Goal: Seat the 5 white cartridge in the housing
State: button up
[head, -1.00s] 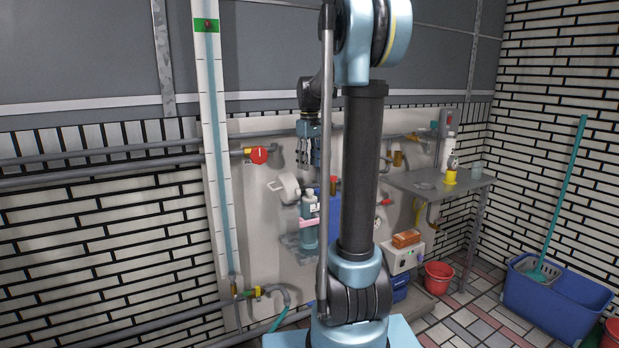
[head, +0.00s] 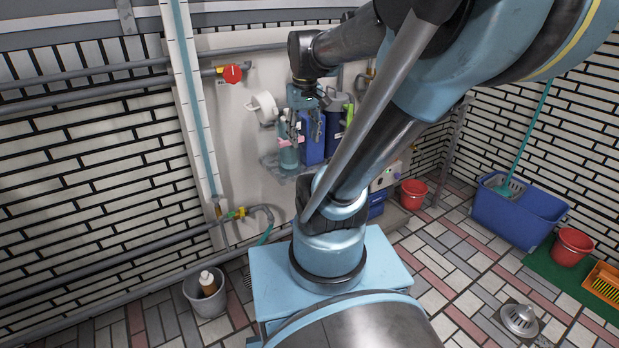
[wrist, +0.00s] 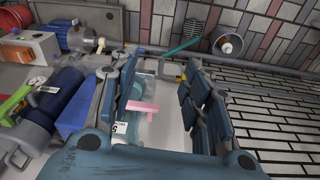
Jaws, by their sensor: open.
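My gripper (head: 300,128) is open, its fingers pointing down at the top of a teal-white bottle-like body (head: 289,157) with a pink band, by the wall. In the wrist view, my open fingers (wrist: 163,75) stand either side of a pale area. A pink tab (wrist: 142,107) and a white label marked 5 (wrist: 119,128) show there, the label beside the left finger. I take the labelled piece for the 5 cartridge; the fingers and palm hide most of it. I cannot tell whether the fingers touch it. I cannot make out the housing for certain.
A blue block (head: 312,143) and a dark cylinder with green parts (head: 346,115) stand close on the right. A white round fitting (head: 263,107) is on the wall at the left. A red valve (head: 233,73) and pipes are higher up.

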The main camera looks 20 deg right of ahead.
jog(key=s+f+m, duration=0.2)
jog(key=s+f, duration=0.7)
jog(key=shift+f+t, duration=0.3)
jog(key=shift+a, duration=0.1)
jog(key=shift+w+f, duration=0.2)
jog(key=shift+w, duration=0.3)
jog(key=shift+c, duration=0.6)
